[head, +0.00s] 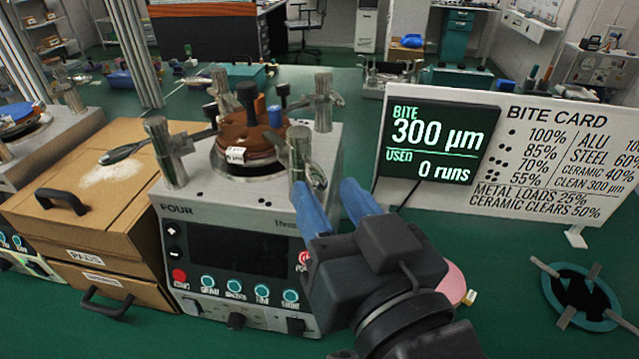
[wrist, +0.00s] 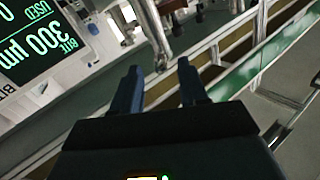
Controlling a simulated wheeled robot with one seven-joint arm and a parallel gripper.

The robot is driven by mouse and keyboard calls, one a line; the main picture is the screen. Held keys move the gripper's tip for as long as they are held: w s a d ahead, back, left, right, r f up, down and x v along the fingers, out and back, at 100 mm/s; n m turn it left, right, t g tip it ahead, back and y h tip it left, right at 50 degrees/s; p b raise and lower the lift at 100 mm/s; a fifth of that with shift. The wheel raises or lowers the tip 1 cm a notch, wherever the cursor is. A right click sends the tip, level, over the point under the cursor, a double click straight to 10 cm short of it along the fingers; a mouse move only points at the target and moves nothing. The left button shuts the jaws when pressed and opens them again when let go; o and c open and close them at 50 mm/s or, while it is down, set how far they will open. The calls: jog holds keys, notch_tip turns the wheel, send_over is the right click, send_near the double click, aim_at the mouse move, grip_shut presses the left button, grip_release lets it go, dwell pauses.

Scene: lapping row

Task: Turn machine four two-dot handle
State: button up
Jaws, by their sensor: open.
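Machine four (head: 240,225) is a light grey bench unit with FOUR on its front and a dark screen. Metal posts with handle arms stand around its round brown plate (head: 236,135): front left (head: 166,155), back left (head: 219,92), back right (head: 322,105) and front right (head: 299,155). My gripper (head: 326,185) is open and empty, blue fingers apart, just right of and in front of the front right post. In the wrist view a metal handle shows just beyond the fingertips (wrist: 159,68).
A bite card board (head: 540,150) with a green display (head: 440,143) stands to the right. Cardboard boxes (head: 110,215) with a spoon (head: 125,152) and white powder stand left. A teal ring (head: 583,297) lies at right.

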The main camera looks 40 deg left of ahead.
jog(key=shift+v, duration=1.65)
jog(key=s+d+f+m+t+h, duration=0.25)
jog(key=d+f+m+h, duration=0.2)
jog(key=d+f, duration=0.5)
jog(key=s+d+f+m+t+h, duration=0.1)
jog(key=d+f+m+t+h, duration=0.4)
jog(key=d, duration=0.8)
jog(key=s+d+f+g+h, duration=0.1)
jog(key=s+d+h, duration=0.5)
jog(key=s+d, duration=0.7)
jog(key=shift+s+d+f, duration=0.35)
jog(key=shift+s+f, duration=0.3)
jog(key=shift+s, duration=1.45)
jog(key=shift+m, duration=0.25)
